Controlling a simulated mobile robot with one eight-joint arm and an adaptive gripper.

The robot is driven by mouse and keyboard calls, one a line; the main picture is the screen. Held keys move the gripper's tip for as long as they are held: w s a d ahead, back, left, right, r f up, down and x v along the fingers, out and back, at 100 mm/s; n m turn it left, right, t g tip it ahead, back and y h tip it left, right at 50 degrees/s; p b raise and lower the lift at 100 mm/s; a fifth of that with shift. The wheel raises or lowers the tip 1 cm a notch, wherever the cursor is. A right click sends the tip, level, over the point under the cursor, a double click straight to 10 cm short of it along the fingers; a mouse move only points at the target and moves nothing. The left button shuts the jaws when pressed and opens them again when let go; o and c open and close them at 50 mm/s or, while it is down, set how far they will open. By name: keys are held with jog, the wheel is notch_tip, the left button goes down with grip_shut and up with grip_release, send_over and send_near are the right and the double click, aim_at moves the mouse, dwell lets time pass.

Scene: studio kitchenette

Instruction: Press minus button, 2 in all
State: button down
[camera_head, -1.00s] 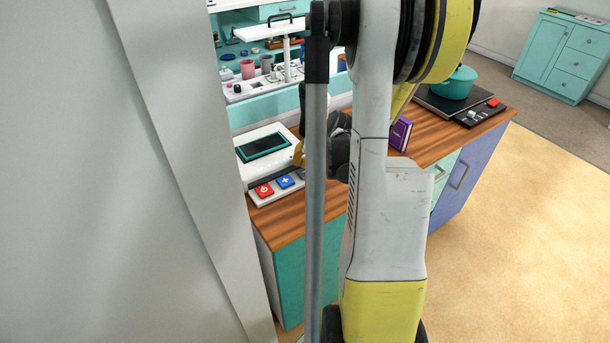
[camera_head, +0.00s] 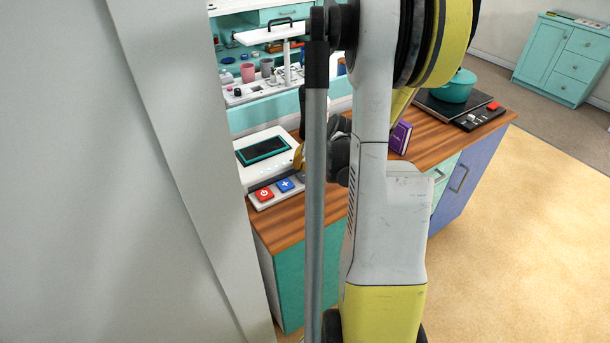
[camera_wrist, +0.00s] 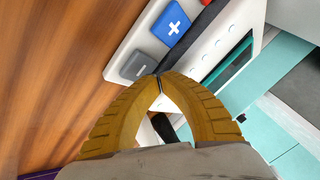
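The minus button (camera_wrist: 138,66) is a grey square with a light minus sign, seen in the wrist view at the end of a white button strip (camera_wrist: 120,48). My gripper (camera_wrist: 160,76) has its two yellow fingers together at the tips, with nothing visible between them. The fingertips appear just beside the minus button's lower right edge; whether they touch it I cannot tell. The blue plus button (camera_wrist: 172,24) is beside it and also shows in the head view (camera_head: 285,185). In the head view my arm hides the minus button, and only a bit of yellow finger (camera_head: 299,157) shows.
The red power button (camera_head: 264,194) is at the strip's left end. A white device with a dark teal-framed screen (camera_head: 263,150) stands behind the strip on the wooden counter (camera_head: 290,229). A purple book (camera_head: 401,137) and a teal pot (camera_head: 456,86) are farther right. A pale wall (camera_head: 150,200) fills the left.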

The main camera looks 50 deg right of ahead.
aim_at(302, 174)
jog(key=shift+f, duration=0.15)
jog(key=shift+f+b, duration=0.3)
jog(key=shift+b, duration=0.15)
jog(key=shift+f+b, duration=0.45)
dwell(0.7)
jog(key=shift+r, duration=0.15)
jog(key=shift+r+p, duration=0.65)
jog(key=shift+r, duration=0.1)
jog(key=shift+r+p, duration=1.8)
jog(key=shift+r, duration=0.7)
